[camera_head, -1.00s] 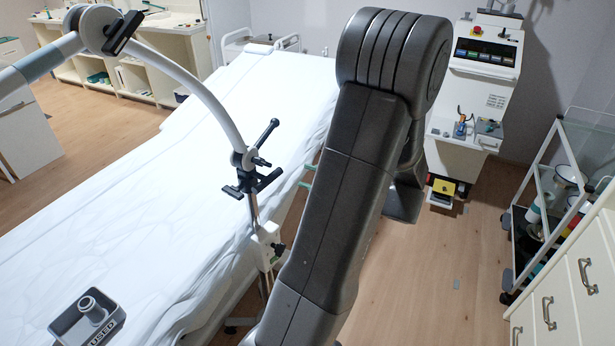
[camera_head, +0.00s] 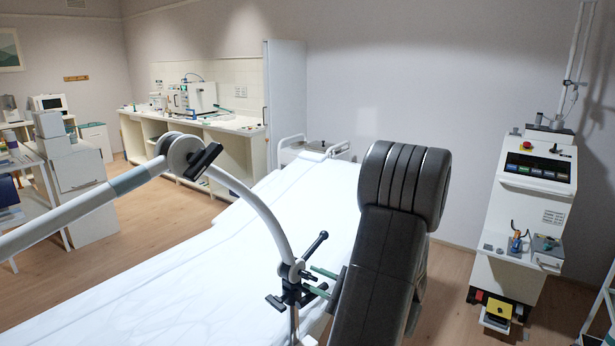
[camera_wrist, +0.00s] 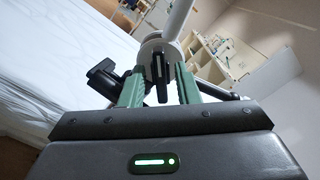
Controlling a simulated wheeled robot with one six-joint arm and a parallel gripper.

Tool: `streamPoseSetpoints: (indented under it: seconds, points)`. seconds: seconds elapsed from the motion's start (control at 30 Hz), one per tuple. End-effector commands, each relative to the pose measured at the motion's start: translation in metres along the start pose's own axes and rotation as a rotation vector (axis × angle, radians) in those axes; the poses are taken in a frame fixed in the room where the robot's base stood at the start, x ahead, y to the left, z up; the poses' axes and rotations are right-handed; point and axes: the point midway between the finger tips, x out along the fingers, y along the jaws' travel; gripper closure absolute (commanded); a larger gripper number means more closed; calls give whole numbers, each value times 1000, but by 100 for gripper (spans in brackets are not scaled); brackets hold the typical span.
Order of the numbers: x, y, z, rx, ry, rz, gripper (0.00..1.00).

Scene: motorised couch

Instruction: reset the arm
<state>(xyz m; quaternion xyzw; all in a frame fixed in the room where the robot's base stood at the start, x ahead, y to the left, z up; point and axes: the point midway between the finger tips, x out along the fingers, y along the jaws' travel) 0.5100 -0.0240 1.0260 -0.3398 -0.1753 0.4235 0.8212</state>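My gripper (camera_head: 308,277) shows in the head view as two green fingers projecting left from behind my dark arm link, close to the black clamp joint of a white curved support arm (camera_head: 243,196). In the wrist view my gripper (camera_wrist: 158,72) has its green fingers apart. A black upright part of the support arm's joint (camera_wrist: 158,85) shows between them, with gaps at its sides. I cannot tell its depth or whether anything touches. A black lever (camera_head: 315,246) slants up from the joint.
The white-covered couch (camera_head: 190,290) lies below the support arm. A control cart (camera_head: 526,215) stands at right, and a counter (camera_head: 225,128) at the back. A trolley edge (camera_head: 603,305) shows at lower right.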

Motion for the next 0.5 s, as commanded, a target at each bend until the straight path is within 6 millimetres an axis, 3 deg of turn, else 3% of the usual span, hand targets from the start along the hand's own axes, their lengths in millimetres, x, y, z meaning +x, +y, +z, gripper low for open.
streamPoseSetpoints:
  seconds: [0.2,0.5]
  points:
    - [23,0,1,-1,-1,1,71]
    - [26,0,0,-14,1,-1,71]
